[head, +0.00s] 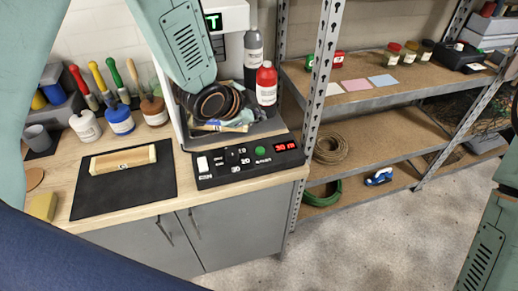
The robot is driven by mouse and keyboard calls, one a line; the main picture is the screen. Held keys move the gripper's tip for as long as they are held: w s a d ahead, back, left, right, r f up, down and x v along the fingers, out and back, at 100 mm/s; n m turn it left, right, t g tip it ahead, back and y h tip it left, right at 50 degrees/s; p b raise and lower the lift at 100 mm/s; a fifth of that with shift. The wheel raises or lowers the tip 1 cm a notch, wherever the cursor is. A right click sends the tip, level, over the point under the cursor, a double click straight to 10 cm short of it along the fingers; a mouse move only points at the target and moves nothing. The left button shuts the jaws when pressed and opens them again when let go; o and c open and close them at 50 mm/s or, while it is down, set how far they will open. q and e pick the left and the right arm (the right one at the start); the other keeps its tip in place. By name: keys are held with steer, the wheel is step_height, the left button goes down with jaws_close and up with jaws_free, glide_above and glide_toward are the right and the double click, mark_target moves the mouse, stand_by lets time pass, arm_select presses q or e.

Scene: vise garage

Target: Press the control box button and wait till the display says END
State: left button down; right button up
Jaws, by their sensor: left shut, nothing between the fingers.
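The black control box (248,161) lies on the wooden bench top, near its right end. It has a round green button (260,151), a white switch (203,164), dark knobs and a small display (286,146) with red characters that look like "30 M", not END. My left arm comes down from the top, in front of a white machine. My left gripper (222,106), dark with copper-coloured parts, is shut and empty above and behind the box, apart from the button. Its fingertips are hard to make out. My right arm shows at the right edge, its gripper out of view.
A wooden block (123,160) lies on a black mat (130,190). A red bottle (266,88) and a grey bottle (253,58) stand behind the box. A metal shelf post (322,75) rises to its right. Floor is clear in front.

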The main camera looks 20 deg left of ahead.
arm_select(q)
steer(key=d, duration=0.1)
steer(key=b, duration=0.6)
glide_above(258, 152)
steer(key=f, duration=0.6)
steer(key=shift+w+d+f, duration=0.2)
steer(key=shift+d+f, duration=0.05)
steer(key=shift+s+a+f+b, duration=0.15)
steer(key=shift+f+b, duration=0.15)
steer(key=shift+f, duration=0.15)
steer(key=shift+s+a+f+b, duration=0.1)
steer(key=shift+a+f+b, duration=0.05)
steer(key=shift+f+b, duration=0.2)
steer(key=shift+a+f, duration=0.1)
steer(key=shift+f, duration=0.25)
steer(key=shift+w+d+f, duration=0.1)
steer(key=shift+w+d, duration=0.1)
steer(key=shift+d, duration=0.15)
steer(key=shift+s+a, duration=0.25)
steer(key=shift+a, duration=0.05)
steer(key=shift+w+d, duration=0.2)
steer(key=shift+w, duration=0.05)
arm_select(e)
step_height(258, 152, down, 8)
steer(key=shift+w+d, duration=0.15)
arm_select(q)
steer(key=shift+s+a, duration=0.15)
steer(key=shift+s, duration=0.05)
arm_select(e)
steer(key=shift+r, duration=0.15)
